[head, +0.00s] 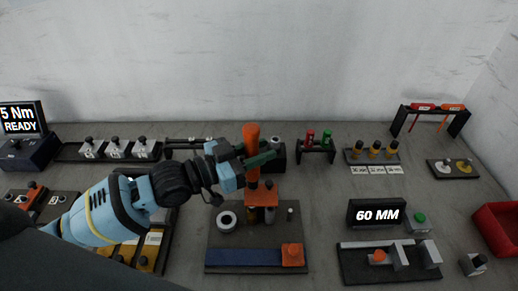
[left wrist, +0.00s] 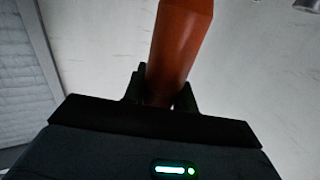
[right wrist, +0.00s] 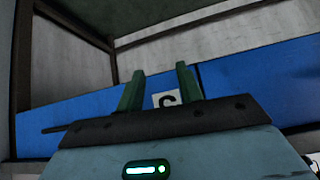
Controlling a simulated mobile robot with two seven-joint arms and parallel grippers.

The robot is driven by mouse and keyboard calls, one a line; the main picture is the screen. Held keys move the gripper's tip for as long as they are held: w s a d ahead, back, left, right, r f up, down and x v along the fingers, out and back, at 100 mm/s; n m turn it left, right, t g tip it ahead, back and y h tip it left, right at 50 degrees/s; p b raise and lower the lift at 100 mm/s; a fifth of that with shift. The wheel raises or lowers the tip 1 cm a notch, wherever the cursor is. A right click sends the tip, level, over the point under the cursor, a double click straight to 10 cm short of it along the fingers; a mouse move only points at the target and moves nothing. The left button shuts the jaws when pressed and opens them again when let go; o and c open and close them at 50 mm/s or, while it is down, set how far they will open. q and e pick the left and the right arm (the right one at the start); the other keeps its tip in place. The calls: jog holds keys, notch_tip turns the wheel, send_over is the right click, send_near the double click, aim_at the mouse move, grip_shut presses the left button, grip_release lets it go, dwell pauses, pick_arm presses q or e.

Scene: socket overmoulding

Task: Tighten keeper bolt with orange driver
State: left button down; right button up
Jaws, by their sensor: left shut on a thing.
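The orange driver (head: 252,138) stands upright over the fixture plate (head: 215,240) in the middle of the bench. My left gripper (head: 258,161) is shut on its handle; the handle also shows between the fingers in the left wrist view (left wrist: 181,42). Below it is an orange keeper block (head: 263,196) on the fixture. The driver's tip and the keeper bolt cannot be made out, so I cannot tell whether they touch. My right gripper (right wrist: 160,92) is open and empty in the right wrist view, facing a blue panel, and is outside the head view.
A display reading "5 Nm READY" (head: 20,119) stands at the left. A white ring (head: 227,220) and a blue strip with an orange block (head: 292,254) are on the fixture. A "60 MM" display (head: 377,214), a small driver rack (head: 317,148) and a red bin (head: 498,226) stand to the right.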

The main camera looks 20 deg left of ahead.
pick_arm(q)
jog(key=shift+f, duration=0.45)
pick_arm(e)
jog(key=shift+s+a+f, duration=0.15)
jog(key=shift+s+f, duration=0.1)
jog(key=shift+f, duration=0.05)
pick_arm(q)
jog(key=shift+f, duration=0.25)
pick_arm(e)
jog(key=shift+s+f, duration=0.1)
pick_arm(q)
jog(key=shift+f, duration=0.1)
pick_arm(e)
jog(key=shift+d, duration=0.2)
jog(key=shift+a, duration=0.2)
dwell(0.8)
